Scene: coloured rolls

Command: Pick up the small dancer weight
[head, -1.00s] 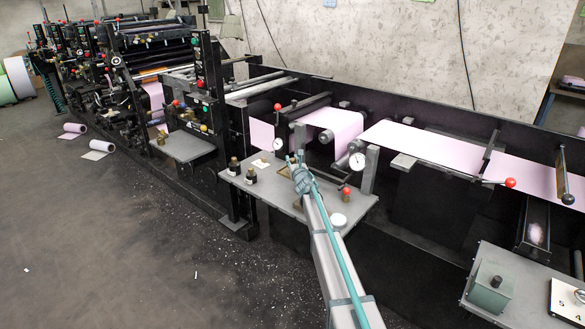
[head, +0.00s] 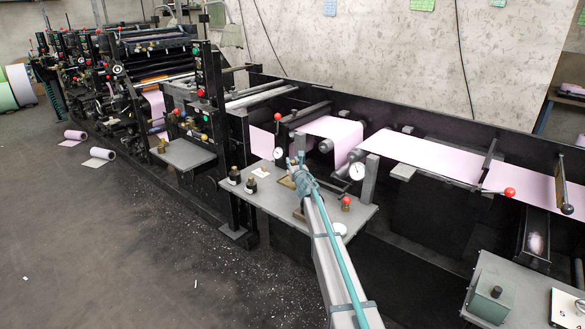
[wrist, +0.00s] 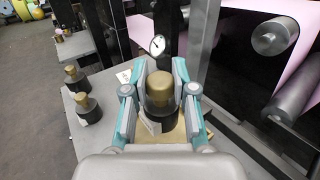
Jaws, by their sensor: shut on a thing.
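My gripper (wrist: 160,98) is shut on a dancer weight with a brass knob (wrist: 163,88) and a black base, upright between the teal-and-grey fingers. A white label shows on the base. A tan tray (wrist: 176,135) lies below the weight; I cannot tell whether they touch. In the head view my gripper (head: 297,163) is over the grey side table (head: 318,213), and my arm hides the held weight. Two similar brass-and-black weights (wrist: 75,76) (wrist: 86,107) stand left of my gripper; they also show in the head view (head: 234,175) (head: 251,184).
A dial gauge (head: 357,172) and an upright grey post (head: 371,178) stand right of my gripper. A red-knobbed part (head: 346,203) and a white disc (head: 340,229) are on the table's right part. The black press with pink web (head: 425,160) runs behind.

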